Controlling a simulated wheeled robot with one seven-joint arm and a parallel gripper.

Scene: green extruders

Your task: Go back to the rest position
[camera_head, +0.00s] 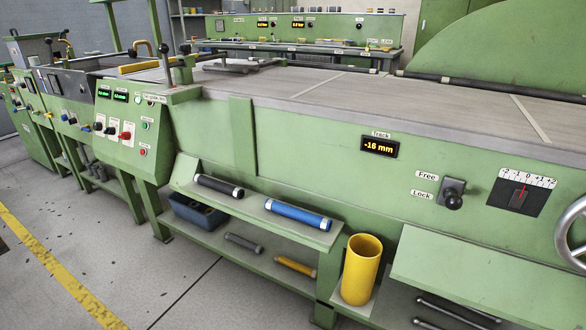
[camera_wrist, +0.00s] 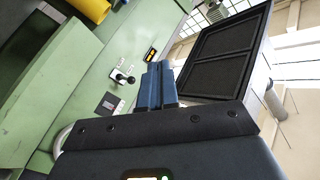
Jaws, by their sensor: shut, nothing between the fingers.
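My gripper (camera_wrist: 160,84) shows in the wrist view, its two blue-grey fingers pressed together with nothing between them. It is in front of the green machine, apart from the knobbed lever (camera_wrist: 124,78) on the panel. My gripper does not show in the head view. The green machine (camera_head: 330,135) fills the middle of the head view. Its front bears a track display reading -16 mm (camera_head: 380,146), a Free/Lock lever (camera_head: 452,195) and a red-needle scale (camera_head: 517,194).
A shelf (camera_head: 300,232) holds a black roller (camera_head: 220,186) and a blue roller (camera_head: 298,214). A grey and a yellow roller (camera_head: 296,266) lie below. A yellow cylinder (camera_head: 361,270) stands beside them. A handwheel (camera_head: 566,232) juts at right. Floor at left is clear.

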